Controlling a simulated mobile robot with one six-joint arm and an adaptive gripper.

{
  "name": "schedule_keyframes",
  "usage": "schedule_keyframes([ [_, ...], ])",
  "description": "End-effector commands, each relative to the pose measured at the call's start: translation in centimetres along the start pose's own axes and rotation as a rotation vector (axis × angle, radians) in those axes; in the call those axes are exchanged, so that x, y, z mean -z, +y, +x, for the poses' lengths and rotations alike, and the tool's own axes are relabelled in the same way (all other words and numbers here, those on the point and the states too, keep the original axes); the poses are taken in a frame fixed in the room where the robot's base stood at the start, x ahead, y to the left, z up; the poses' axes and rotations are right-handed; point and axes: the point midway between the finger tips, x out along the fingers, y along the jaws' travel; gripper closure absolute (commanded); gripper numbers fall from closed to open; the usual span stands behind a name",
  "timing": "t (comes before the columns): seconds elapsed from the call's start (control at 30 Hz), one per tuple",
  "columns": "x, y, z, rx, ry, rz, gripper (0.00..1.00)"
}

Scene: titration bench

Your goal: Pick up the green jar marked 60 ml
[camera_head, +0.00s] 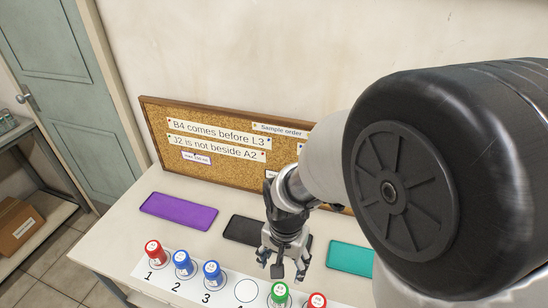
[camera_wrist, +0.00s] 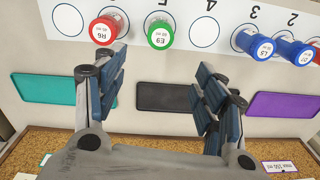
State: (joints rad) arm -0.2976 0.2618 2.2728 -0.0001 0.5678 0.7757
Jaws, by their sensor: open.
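The green-capped jar (camera_head: 279,293) stands on the numbered white strip, right of the empty circle 4. In the wrist view the green jar (camera_wrist: 160,33) shows from above, its lid marked E9; the smaller writing is too small to read surely. My gripper (camera_head: 289,268) is open and empty, above the table just behind the green jar. In the wrist view my open gripper (camera_wrist: 157,75) has its fingers spread below the green jar in the picture, apart from it. The head view cuts off the jar's lower part.
A red jar (camera_wrist: 108,27) marked R6 stands close beside the green one. Blue jars (camera_head: 212,272) and another red jar (camera_head: 153,252) stand further left. Purple (camera_head: 178,211), black (camera_head: 245,230) and teal (camera_head: 350,257) mats lie behind. A cork board (camera_head: 215,175) stands at the back.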

Motion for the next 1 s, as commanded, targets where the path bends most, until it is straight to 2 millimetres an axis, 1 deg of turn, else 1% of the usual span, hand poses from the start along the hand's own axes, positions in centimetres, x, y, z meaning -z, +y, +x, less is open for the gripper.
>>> schedule_keyframes([
  [0.1,-0.4,-0.8,1.5,-0.022,-0.022,0.034,0.35],
  [0.27,-0.6,-1.0,3.5,-0.031,-0.030,0.053,0.35],
  [0.6,-0.8,-0.7,10.9,-0.032,-0.031,0.053,0.35],
  [0.7,-0.8,-0.7,12.7,-0.031,-0.030,0.053,0.35],
  [0.8,-0.8,-0.7,14.0,-0.030,-0.029,0.052,0.35],
  [1.0,-0.8,-0.6,14.8,-0.029,-0.028,0.052,0.35],
])
